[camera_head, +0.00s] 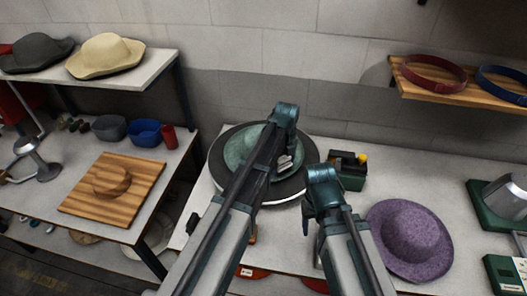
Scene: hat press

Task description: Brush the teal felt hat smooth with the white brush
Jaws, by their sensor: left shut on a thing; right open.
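The teal felt hat (236,150) lies on a dark round disc with a pale rim (302,188) on the middle table. My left arm crosses in front of the hat and hides part of it. My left gripper (287,158) is over the right side of the hat, shut on a small whitish thing that looks like the white brush (284,163). Whether the brush touches the felt cannot be told. My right gripper (322,190) is open and empty, in front and right of the disc; its fingertips are mostly hidden.
A purple hat (409,236) lies right of my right arm. A dark green box (348,173) with a yellow item stands behind it. Green machines (497,210) are at the far right. Shelves hang above on both sides.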

